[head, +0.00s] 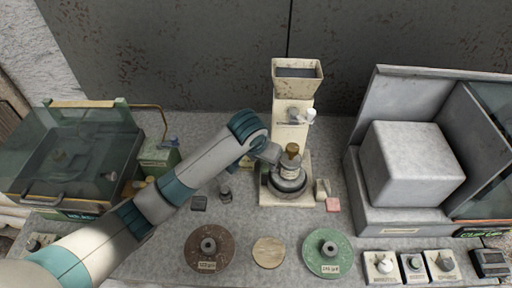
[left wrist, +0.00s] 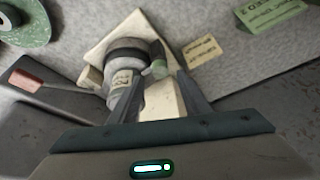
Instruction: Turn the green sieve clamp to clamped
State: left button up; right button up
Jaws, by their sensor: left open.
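The round green disc (head: 327,252), labelled with a mesh size, lies at the front right of the bench with a grey hub at its centre. Part of it shows in the left wrist view (left wrist: 35,30). I cannot tell for sure which part is the green sieve clamp. My left gripper (head: 272,153) is at the pale mill (head: 291,135), close beside its jar (head: 288,180). In the left wrist view its fingers (left wrist: 159,82) are apart, with a small grey-green piece (left wrist: 158,68) by the jar seen between them; contact is unclear. My right gripper is out of view.
A brown disc (head: 209,249) and a tan round pad (head: 269,251) lie left of the green disc. Several small knob units (head: 380,265) stand front right. A large grey box (head: 410,165) is at right, a glass-lidded case (head: 75,150) at left.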

pick_arm(q)
jog(key=b+v, duration=0.1)
jog(key=v, duration=1.2)
